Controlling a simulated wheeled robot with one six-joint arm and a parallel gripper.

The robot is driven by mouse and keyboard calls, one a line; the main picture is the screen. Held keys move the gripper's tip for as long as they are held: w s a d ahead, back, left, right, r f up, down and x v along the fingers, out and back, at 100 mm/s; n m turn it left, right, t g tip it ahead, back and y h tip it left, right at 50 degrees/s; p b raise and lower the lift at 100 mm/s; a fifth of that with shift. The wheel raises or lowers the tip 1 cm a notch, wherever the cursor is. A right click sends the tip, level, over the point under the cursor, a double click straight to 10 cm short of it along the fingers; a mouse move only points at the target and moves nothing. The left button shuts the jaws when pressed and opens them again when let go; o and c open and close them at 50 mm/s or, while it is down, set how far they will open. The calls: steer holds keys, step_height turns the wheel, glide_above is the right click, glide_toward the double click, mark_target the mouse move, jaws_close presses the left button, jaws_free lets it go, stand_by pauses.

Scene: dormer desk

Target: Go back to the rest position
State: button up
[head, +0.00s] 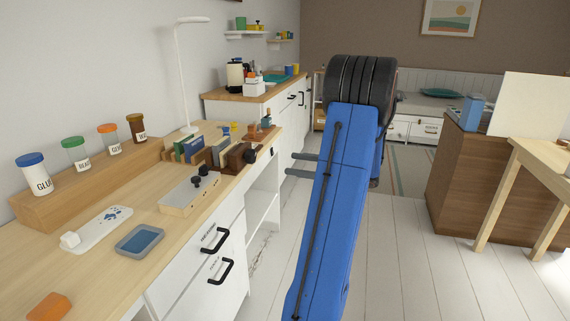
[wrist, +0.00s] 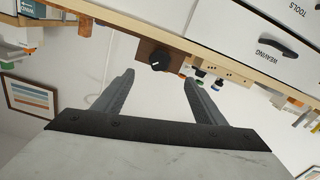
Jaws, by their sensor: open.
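My gripper (wrist: 158,85) shows in the wrist view with its two grey fingers spread apart and nothing between them. In the head view the gripper's fingers (head: 302,164) stick out to the left from behind my blue arm, over the floor just right of the desk's edge. The arm hides the rest of the gripper there. The fingers touch nothing that I can see. The desk (head: 108,252) runs along the left side, and in the wrist view its edge appears tilted across the top.
A wooden box with a dark knob (head: 240,157) stands near the desk's edge, closest to the fingers. Drawers with black handles (head: 215,240) face the floor. A wooden cabinet (head: 470,185) and a light table (head: 540,160) stand at right. The white plank floor (head: 420,270) between is clear.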

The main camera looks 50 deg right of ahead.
steer(key=shift+s+d, duration=0.3)
steer(key=shift+s, duration=0.35)
steer(key=w+a+m+g+y, duration=0.3)
steer(key=a+g, duration=0.8)
steer(key=a, duration=2.1)
steer(key=s+a+f+m+h, duration=0.1)
steer(key=s+a+m+h, duration=0.2)
steer(key=s+a+h, duration=0.6)
steer(key=shift+s+a+f+m+g+h, duration=0.3)
steer(key=shift+s+a+m+g+h, duration=0.1)
steer(key=shift+s+a, duration=3.3)
